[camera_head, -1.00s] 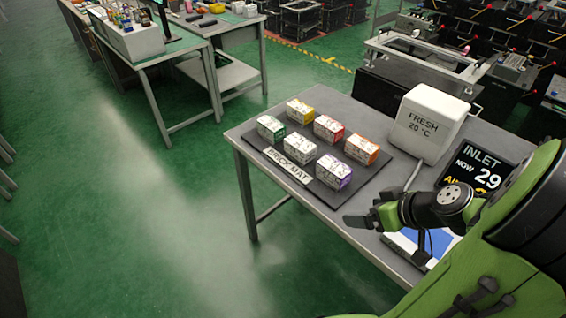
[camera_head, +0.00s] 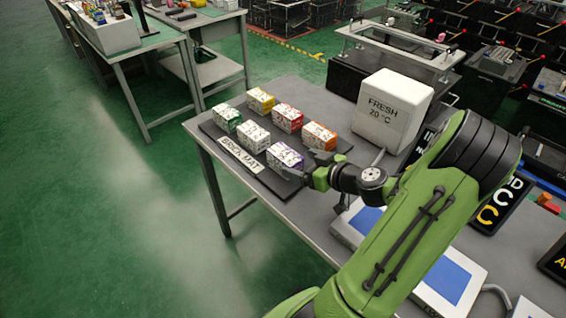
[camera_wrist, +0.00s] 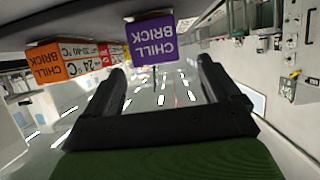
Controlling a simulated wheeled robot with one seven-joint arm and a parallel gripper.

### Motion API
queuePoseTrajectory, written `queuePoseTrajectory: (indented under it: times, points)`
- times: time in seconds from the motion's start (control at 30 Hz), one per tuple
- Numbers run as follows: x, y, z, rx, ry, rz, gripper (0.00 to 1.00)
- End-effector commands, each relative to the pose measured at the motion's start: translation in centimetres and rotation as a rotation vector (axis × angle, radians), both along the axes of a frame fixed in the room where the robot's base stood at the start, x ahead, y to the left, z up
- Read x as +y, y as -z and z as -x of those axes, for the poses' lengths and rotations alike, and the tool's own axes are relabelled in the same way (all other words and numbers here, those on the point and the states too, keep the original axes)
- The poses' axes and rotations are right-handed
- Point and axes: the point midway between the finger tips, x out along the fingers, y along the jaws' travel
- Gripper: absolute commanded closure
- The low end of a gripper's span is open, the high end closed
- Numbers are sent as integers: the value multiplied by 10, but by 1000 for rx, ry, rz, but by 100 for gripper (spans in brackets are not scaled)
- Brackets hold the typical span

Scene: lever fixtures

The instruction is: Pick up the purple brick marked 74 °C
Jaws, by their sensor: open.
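The purple brick (camera_head: 284,157) stands at the near right corner of the dark brick mat (camera_head: 222,147), with white marked faces. In the wrist view, which is upside down, its purple end (camera_wrist: 151,40) reads "CHILL BRICK"; I cannot read a temperature on it. My gripper (camera_head: 308,171) is low over the mat's right edge, just right of the purple brick. In the wrist view my gripper's two fingers (camera_wrist: 160,68) are apart with nothing between them. The brick's purple end lies ahead of the gap, and I cannot tell whether a fingertip touches it.
An orange brick (camera_head: 320,136) stands behind the purple one, and a white-grey brick (camera_head: 253,136) to its left. Red (camera_head: 288,118), yellow (camera_head: 260,101) and green (camera_head: 227,118) bricks share the mat. A white "FRESH 20 °C" box (camera_head: 392,112) stands behind to the right.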

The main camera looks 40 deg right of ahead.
Motion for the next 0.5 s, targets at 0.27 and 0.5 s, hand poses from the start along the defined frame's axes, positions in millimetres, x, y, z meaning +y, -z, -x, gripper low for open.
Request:
queuePoseTrajectory:
  times: [0.27, 0.5]
  points:
    - [1, 16, -39, -1, -4, -2, 11]
    - [-1, 31, -75, 0, -3, -1, 11]
